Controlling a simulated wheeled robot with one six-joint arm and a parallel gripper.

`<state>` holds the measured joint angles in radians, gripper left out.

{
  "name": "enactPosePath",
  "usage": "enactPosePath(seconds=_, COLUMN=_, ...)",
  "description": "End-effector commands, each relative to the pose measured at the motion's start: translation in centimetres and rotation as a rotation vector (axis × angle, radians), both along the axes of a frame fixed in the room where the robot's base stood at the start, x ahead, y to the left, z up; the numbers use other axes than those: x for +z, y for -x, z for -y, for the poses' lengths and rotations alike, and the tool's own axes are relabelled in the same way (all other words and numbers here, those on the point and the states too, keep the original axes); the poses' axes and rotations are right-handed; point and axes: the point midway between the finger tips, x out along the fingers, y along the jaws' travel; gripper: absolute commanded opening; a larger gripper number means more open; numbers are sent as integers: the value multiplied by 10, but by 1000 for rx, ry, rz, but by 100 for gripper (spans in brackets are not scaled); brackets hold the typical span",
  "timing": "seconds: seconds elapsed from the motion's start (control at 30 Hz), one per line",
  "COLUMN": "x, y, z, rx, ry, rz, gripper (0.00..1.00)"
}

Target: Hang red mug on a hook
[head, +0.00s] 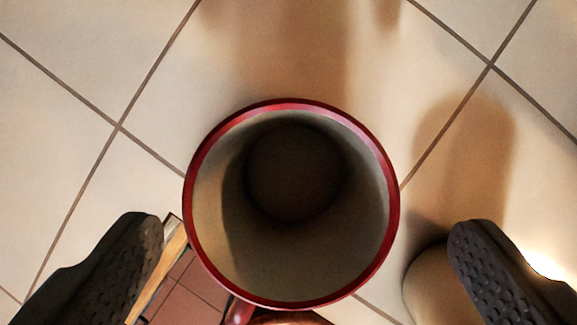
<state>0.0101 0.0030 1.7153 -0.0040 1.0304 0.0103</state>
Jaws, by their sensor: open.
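The red mug (290,104) is in the middle of the head view, its round open mouth facing my camera. Its rim is red and its inside is pale and empty, with a dark shadow at the bottom. A bit of the red handle (240,312) shows at the lower edge, mostly cut off. My gripper (310,228) is open, with one dark textured finger on each side of the mug and a visible gap to the rim on both sides. No hook is in view. What bears the mug is hidden behind it.
Cream tiles (70,200) with dark joints fill the background, with soft brown shadows. At lower left are a wooden strip (160,275) and reddish-brown tiles (190,297). A rounded beige thing (428,285), partly hidden, lies by the right finger.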

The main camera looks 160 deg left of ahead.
Motion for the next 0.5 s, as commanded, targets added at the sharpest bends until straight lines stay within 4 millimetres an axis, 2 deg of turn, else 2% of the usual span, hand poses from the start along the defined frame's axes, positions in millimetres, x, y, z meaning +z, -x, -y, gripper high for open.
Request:
enactPosePath(seconds=0.17, x=-12, y=-4, z=-2, rx=1, ry=0, rz=-2, gripper=95)
enactPosePath(seconds=0.4, x=-42, y=-16, z=-6, rx=0, ry=0, rz=-2, gripper=95)
enactPosePath(seconds=0.5, x=-47, y=-18, z=-6, rx=0, ry=0, rz=-1, gripper=95)
